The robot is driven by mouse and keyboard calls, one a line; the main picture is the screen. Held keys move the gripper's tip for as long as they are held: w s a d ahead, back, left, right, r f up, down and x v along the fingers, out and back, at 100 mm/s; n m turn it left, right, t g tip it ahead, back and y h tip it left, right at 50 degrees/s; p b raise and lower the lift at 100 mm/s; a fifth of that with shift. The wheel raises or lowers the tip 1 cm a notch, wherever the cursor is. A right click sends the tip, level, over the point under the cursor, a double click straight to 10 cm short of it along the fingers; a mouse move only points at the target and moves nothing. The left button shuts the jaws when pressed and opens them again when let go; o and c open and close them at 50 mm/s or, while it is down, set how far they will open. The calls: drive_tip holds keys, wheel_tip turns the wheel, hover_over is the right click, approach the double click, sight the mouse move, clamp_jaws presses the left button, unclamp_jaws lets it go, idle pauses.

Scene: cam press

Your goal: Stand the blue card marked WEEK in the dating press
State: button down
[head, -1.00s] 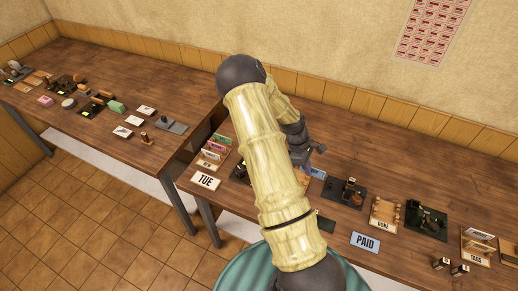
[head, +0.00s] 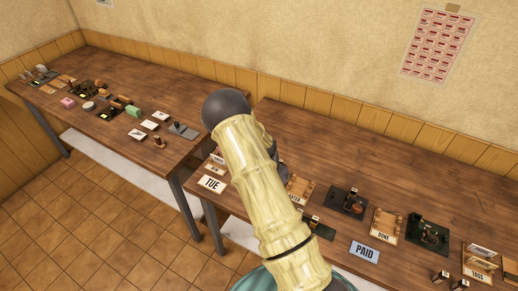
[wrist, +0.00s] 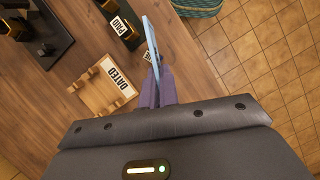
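My gripper (wrist: 155,92) has its purple fingers closed on a thin blue card (wrist: 152,42), seen almost edge-on in the wrist view. Its lettering cannot be read from this angle. In the head view my arm hides the gripper and the card. A dark press-like device (head: 347,200) stands on the table right of a wooden DATED tray (head: 299,190). A dark device also shows at the upper left of the wrist view (wrist: 35,40). I cannot tell for sure which device is the dating press. The card is above the table edge, apart from the DATED tray (wrist: 105,86).
A DONE tray (head: 385,225), another dark device (head: 428,233) and a TAGS rack (head: 480,263) stand to the right. A TUE card (head: 212,183) is at the left. The table's back is clear.

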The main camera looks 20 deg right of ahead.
drive_tip(key=w+a+m, duration=0.1)
drive_tip(key=a, duration=0.2)
drive_tip(key=a+f+m, duration=0.1)
drive_tip(key=a, duration=0.3)
drive_tip(key=w+a+f+m+y, duration=0.1)
drive_tip(key=a, duration=0.3)
drive_tip(key=shift+w+a+g, duration=0.2)
drive_tip(key=shift+w+g, duration=0.1)
drive_tip(key=shift+w, duration=0.05)
